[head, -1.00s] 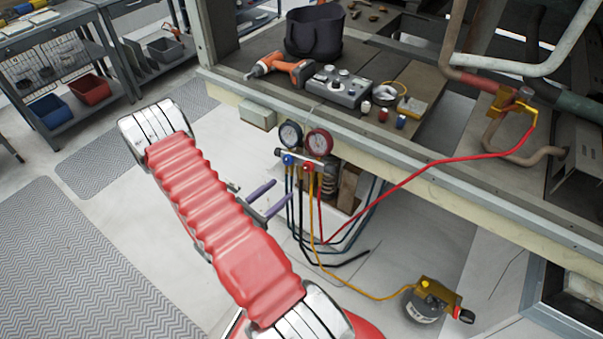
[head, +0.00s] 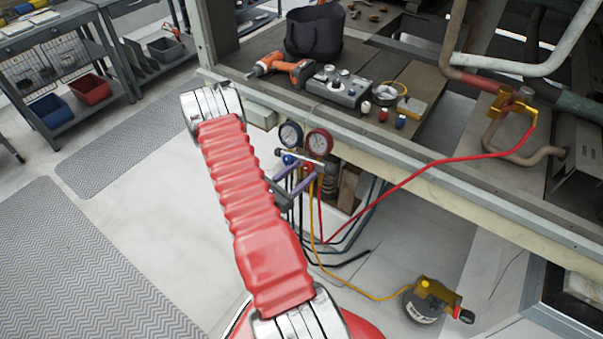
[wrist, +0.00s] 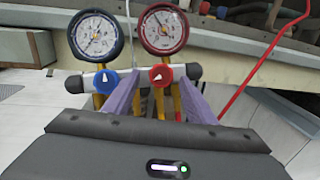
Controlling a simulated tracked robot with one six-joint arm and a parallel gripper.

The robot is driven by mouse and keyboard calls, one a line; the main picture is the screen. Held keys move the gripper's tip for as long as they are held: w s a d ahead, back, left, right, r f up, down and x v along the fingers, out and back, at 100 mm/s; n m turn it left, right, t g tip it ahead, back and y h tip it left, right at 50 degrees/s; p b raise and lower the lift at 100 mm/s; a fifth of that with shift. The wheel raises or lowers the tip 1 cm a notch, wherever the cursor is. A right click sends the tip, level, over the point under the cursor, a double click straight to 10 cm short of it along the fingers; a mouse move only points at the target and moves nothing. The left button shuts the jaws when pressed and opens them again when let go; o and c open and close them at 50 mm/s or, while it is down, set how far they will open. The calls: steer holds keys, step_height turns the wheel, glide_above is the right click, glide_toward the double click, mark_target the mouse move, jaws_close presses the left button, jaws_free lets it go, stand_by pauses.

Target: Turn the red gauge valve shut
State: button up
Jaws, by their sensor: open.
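The gauge manifold hangs below the bench edge, with a blue-rimmed gauge (wrist: 96,36) on the left and a red-rimmed gauge (wrist: 164,29) on the right. The red valve knob (wrist: 161,75), with a white pointer mark, sits below the red gauge. The blue knob (wrist: 105,82) is to its left. My gripper (wrist: 159,85) is open, with one purple finger on each side of the red knob as seen in the wrist view. I cannot tell whether the fingers reach it or touch it.
A red hose (head: 430,165) runs from the manifold up to the pipework at right. The bench edge (head: 400,160) is just above. A drill (head: 282,70) lies on top.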

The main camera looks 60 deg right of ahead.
steer(key=shift+s+d, duration=0.1)
steer(key=shift+d, duration=0.15)
steer(key=shift+c, duration=0.2)
steer(key=c, duration=0.9)
steer(key=shift+a, duration=0.2)
steer(key=shift+c, duration=0.5)
steer(key=shift+d, duration=0.15)
